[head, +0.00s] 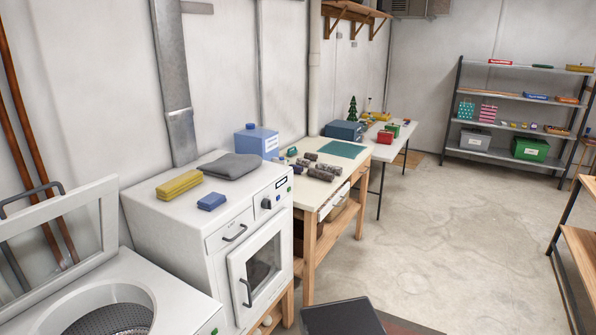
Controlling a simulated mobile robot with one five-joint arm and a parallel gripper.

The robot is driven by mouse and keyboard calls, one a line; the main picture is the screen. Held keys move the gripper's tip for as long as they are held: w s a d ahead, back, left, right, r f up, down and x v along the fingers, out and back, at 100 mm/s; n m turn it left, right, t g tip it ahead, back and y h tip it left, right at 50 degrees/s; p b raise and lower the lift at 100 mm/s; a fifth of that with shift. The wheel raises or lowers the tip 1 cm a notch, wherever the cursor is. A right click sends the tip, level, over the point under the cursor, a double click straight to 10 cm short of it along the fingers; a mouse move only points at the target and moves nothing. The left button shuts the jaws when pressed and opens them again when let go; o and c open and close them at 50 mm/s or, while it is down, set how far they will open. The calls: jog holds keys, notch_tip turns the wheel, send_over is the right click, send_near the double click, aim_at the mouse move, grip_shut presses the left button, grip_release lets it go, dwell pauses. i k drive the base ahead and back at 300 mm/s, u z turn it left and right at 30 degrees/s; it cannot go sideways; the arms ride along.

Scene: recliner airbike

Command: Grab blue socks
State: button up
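A small folded blue bundle (211,201) lies on top of the white front-door machine, near its front edge. It looks like the blue socks, but it is too small to be sure. A folded yellow cloth (179,184) lies to its left and a grey folded cloth (230,165) lies behind it. Several grey-brown rolled bundles (318,173) lie on the workbench to the right, with small blue and green items beside them. My gripper is not in view.
The white machine (262,196) has its door shut. An open-lidded washer (175,306) stands at front left. A blue jug (257,140) stands behind the machine. The wooden workbench (357,166) adjoins it. Shelves (500,98) stand at the back right. The concrete floor (450,220) is mostly clear.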

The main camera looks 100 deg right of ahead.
aim_at(297, 169)
jog(key=k, duration=1.7)
jog(key=z, duration=2.8)
jog(key=i, duration=1)
jog(key=z, duration=0.1)
